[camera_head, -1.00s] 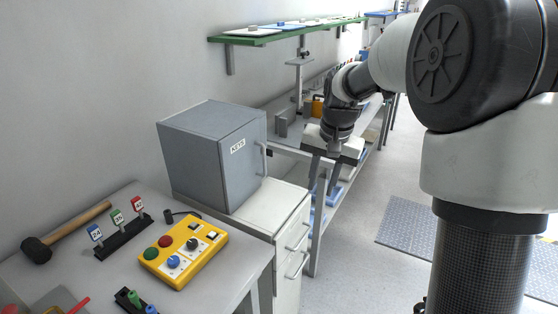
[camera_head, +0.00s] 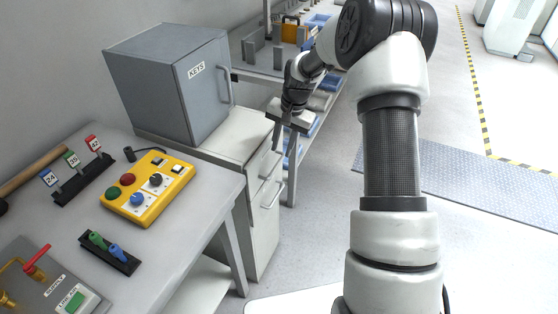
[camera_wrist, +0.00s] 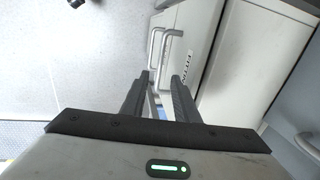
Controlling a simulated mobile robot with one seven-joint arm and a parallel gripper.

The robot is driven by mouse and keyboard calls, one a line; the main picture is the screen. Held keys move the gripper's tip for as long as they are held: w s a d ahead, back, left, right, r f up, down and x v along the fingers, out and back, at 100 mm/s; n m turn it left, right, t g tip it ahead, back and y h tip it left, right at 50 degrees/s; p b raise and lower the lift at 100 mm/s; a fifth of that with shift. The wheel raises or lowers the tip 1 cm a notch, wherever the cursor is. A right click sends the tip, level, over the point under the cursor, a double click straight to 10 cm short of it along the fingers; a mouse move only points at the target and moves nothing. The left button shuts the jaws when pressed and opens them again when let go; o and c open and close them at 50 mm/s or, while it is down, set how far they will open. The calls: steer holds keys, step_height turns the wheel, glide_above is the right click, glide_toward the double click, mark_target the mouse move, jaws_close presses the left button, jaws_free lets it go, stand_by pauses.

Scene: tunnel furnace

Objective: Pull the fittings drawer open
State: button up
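The fittings drawer (camera_head: 258,166) is the upper front of a white drawer unit below the grey key cabinet. Its partly readable label (camera_wrist: 187,66) shows in the wrist view. Its bar handle (camera_wrist: 167,48) lies just ahead of my fingertips, near the gap between them; I cannot tell whether they touch. The drawer looks shut. My gripper (camera_head: 283,146) points down in front of the unit in the head view. In the wrist view my gripper (camera_wrist: 162,77) has its two dark fingers apart with nothing clamped between them.
A lower drawer handle (camera_head: 272,194) sits below. The grey key cabinet (camera_head: 175,80) stands on the unit. A bench with a yellow control box (camera_head: 148,190) is at the left. A shelf bench (camera_head: 262,72) stands behind my gripper. The floor to the right is open.

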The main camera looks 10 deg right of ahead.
mark_target(278, 164)
steer(key=f, duration=0.4)
steer(key=a+f, duration=0.1)
steer(key=f, duration=0.1)
steer(key=shift+w+f+b, duration=0.1)
steer(key=shift+w+b, duration=0.2)
steer(key=shift+w, duration=0.05)
steer(key=shift+c, duration=0.3)
jaws_close()
